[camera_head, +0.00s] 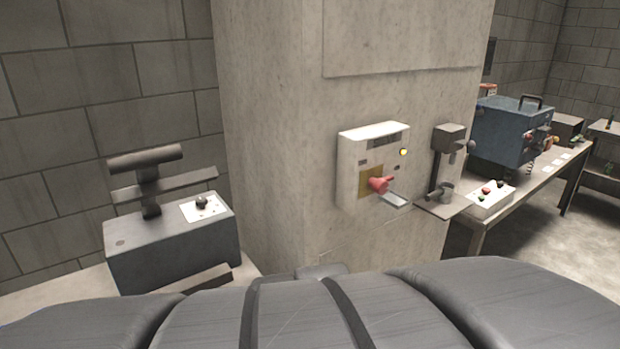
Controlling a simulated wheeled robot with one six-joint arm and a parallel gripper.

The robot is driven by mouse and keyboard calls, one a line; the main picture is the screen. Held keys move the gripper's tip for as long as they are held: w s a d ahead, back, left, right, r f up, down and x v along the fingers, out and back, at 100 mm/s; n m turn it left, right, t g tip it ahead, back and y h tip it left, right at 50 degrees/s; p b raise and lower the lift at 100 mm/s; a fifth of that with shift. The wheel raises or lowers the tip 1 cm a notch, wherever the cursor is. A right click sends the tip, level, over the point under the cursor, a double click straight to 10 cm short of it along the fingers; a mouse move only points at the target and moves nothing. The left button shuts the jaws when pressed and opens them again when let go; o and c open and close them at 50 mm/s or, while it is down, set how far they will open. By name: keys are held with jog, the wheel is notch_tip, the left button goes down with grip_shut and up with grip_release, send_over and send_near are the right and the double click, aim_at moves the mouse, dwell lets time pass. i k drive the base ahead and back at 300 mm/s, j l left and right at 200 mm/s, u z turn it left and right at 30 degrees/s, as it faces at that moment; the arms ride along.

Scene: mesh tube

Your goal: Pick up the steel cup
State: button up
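A small grey metal cup (446,191), which looks like the steel cup, stands on a small shelf (440,209) fixed to the right side of the concrete pillar. A grey dispenser-like unit (449,141) is mounted above it. The cup is small in the picture, so its opening and any contents cannot be made out. My gripper is not in view.
A table (545,185) at right holds a blue machine (503,132) and a white button panel (491,198). A grey console (172,246) stands at left.

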aim_at(444, 195)
jog(key=z, duration=1.15)
jog(key=i+l+z, duration=0.1)
jog(key=i, duration=0.5)
jog(key=i+l+z, duration=0.1)
jog(key=i+l, duration=0.15)
jog(key=i, duration=0.4)
